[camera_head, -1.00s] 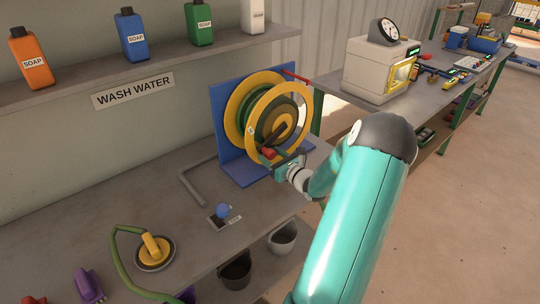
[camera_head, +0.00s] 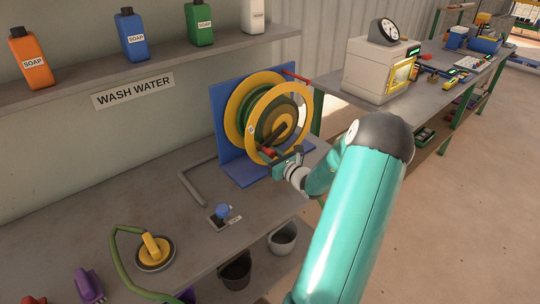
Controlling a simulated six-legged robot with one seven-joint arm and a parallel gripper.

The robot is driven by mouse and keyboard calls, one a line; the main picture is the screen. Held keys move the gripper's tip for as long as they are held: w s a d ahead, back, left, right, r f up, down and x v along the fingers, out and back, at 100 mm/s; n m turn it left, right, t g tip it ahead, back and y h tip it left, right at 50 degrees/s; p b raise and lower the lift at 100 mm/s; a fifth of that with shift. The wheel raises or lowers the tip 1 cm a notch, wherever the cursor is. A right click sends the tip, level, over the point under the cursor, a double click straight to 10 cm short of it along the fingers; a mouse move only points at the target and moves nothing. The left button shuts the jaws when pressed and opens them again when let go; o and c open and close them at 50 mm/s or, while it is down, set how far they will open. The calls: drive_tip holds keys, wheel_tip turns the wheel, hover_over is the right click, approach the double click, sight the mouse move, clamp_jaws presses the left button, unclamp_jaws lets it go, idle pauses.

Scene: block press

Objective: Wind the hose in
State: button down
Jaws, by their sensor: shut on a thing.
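The hose reel (camera_head: 239,119) has yellow rims and a blue stand (camera_head: 233,166), and stands upright on the workbench. A dark crank arm (camera_head: 280,133) crosses its hub, with a red handle (camera_head: 267,151) at the lower end. My gripper (camera_head: 276,158) is at the lower front of the reel, shut on the red handle; its fingers are small and partly hidden. A green hose (camera_head: 118,261) lies at the front left of the bench, curving by a yellow-handled round tool (camera_head: 152,247).
A blue knob on a small plate (camera_head: 222,212) and a grey bent pipe (camera_head: 190,188) are on the bench left of my arm. Buckets (camera_head: 282,240) sit below its edge. A cream machine (camera_head: 376,72) stands behind right. Soap bottles (camera_head: 134,36) line the shelf.

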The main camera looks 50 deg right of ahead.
sight(266, 113)
drive_tip(key=shift+a+r+m, duration=0.25)
drive_tip(key=shift+r+m, duration=0.45)
drive_tip(key=shift+a+r+m, duration=0.25)
drive_tip(key=shift+r+m, duration=0.45)
drive_tip(key=r+m, duration=0.2)
drive_tip(key=m, duration=0.1)
drive_tip(key=d+r+m, duration=0.1)
drive_tip(key=r+m, duration=0.5)
drive_tip(key=shift+s+d+r, duration=0.1)
drive_tip(key=shift+d+r, duration=0.1)
drive_tip(key=shift+d, duration=0.05)
drive_tip(key=shift+s+d+r+m, duration=0.2)
drive_tip(key=shift+d+r+m, duration=0.85)
drive_tip(key=shift+m, duration=0.45)
drive_tip(key=shift+a+r, duration=0.1)
drive_tip(key=c, duration=1)
unclamp_jaws()
drive_tip(key=shift+o, duration=0.2)
drive_tip(key=shift+s, duration=0.1)
drive_tip(key=v, duration=1.3)
drive_tip(key=shift+s+a, duration=0.15)
drive_tip(key=shift+s, duration=0.15)
